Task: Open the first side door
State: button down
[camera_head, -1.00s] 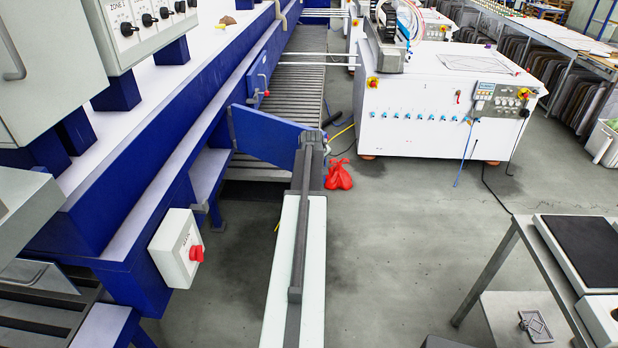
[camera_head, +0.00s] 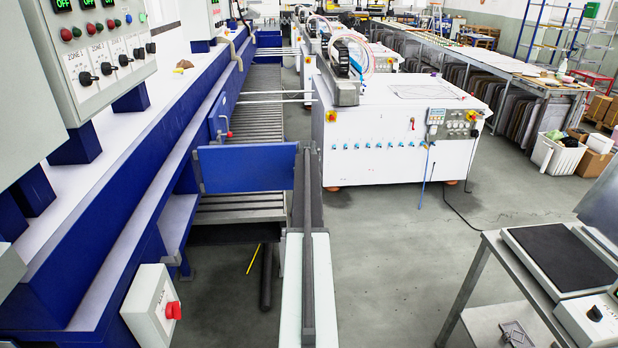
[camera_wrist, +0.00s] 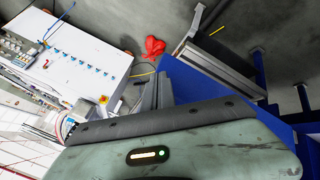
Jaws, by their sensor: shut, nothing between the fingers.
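A blue flat panel (camera_head: 246,168), which looks like the side door, stands out from the flank of the long blue and white machine, swung out towards my arm. In the wrist view the blue panel (camera_wrist: 187,88) lies just right of my fingers. My gripper (camera_wrist: 161,82) is shut and empty, its grey fingers close against the panel's left side; whether they touch it I cannot tell. In the head view my gripper (camera_head: 310,150) is small and partly hidden by my own arm, at the panel's outer edge.
A grey switch box with a red knob (camera_head: 152,306) projects from the machine at the lower left. A white gantry machine (camera_head: 395,150) stands ahead. A metal table (camera_head: 500,275) stands at right. A red bag (camera_wrist: 152,47) lies on the floor. Grey floor between is clear.

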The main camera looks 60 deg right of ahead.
jog(key=shift+w+a, duration=0.15)
jog(key=shift+w, duration=0.15)
jog(key=shift+a, duration=0.1)
